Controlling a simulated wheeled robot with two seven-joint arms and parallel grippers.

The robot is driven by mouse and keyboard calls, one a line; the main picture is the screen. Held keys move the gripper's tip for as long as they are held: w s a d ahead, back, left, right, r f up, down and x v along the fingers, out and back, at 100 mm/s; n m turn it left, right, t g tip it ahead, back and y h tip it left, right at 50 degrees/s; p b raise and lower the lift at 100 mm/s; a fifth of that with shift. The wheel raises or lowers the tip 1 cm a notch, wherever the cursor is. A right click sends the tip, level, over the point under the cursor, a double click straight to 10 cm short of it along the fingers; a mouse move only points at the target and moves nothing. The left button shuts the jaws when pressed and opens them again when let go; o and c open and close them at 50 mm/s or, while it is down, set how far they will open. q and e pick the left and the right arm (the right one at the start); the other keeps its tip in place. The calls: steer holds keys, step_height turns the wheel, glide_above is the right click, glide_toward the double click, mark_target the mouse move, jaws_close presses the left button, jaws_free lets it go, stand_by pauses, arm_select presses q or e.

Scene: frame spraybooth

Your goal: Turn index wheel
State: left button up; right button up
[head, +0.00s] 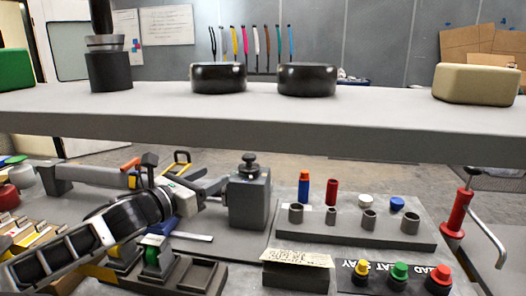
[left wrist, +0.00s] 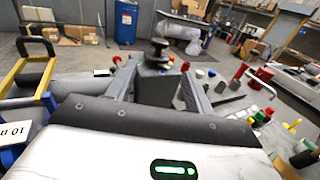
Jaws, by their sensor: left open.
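The only wheel-like part I make out is a black round knob (head: 249,159) on top of a grey box (head: 250,200), on the lower bench. I cannot tell for sure that it is the index wheel. My left gripper (head: 222,187) is open and lies just left of the box in the head view. In the left wrist view, the grey box (left wrist: 156,88) shows between and beyond the two fingers (left wrist: 157,85), with the black knob (left wrist: 159,48) above them. I cannot tell whether the fingers touch the box. My right gripper is in neither view.
A grey shelf (head: 300,118) crosses above the bench. Right of the box stand a holder block (head: 350,232) with several cylinders, yellow (head: 361,271), green and red buttons, and a red-handled lever (head: 458,212). A yellow-handled item (left wrist: 35,75) is close on the left in the left wrist view.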

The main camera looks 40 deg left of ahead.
mark_target(245, 158)
arm_select(q)
steer(key=w, duration=1.2)
steer(key=shift+w+a+r, duration=0.15)
steer(key=shift+w+a, duration=0.2)
steer(key=shift+a, duration=0.05)
steer(key=shift+w+p, duration=0.4)
steer(key=shift+w, duration=0.65)
steer(key=c, duration=0.9)
